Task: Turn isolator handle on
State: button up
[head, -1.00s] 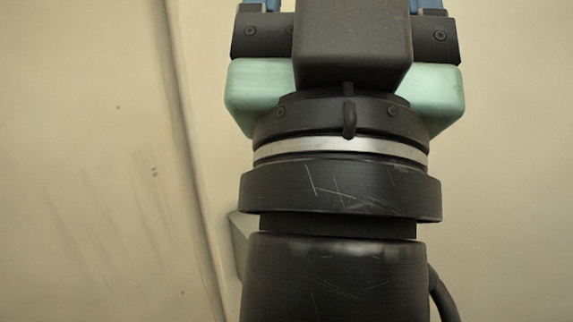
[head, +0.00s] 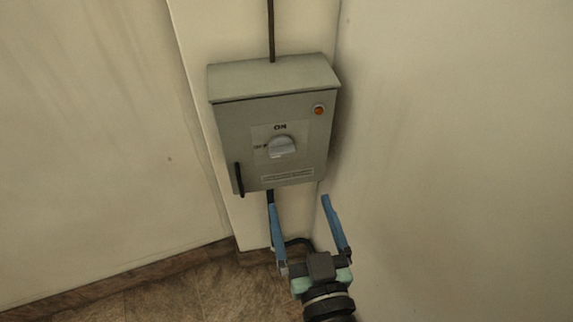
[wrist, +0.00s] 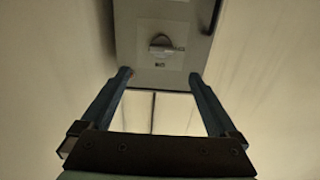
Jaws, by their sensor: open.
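The isolator box (head: 230,130) is a grey wall cabinet in the middle of the head view. Its pale rotary handle (head: 281,147) sits on a light plate, with an "ON" label above it and another small label to its left. The handle's grip lies roughly sideways, toward the left label. In the wrist view the handle (wrist: 160,47) appears upside down at the top, between and beyond the fingertips. My gripper (head: 297,200) is open and empty, below the box and apart from the handle. Its two blue fingers show in both views.
An orange lamp (head: 319,110) is at the box's upper right, and a black lever (head: 239,180) is on its lower left edge. A black cable (head: 271,30) runs up the wall. A bare wall (head: 450,150) stands close on the right. Tiled floor (head: 160,295) lies below.

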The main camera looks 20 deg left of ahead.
aim_at(284, 155)
jog(key=p+x, duration=0.2)
jog(key=x, duration=1)
jog(key=shift+w+a, duration=0.2)
jog(key=shift+a, duration=0.15)
jog(key=shift+c, duration=0.3)
jog(key=c, duration=1.3)
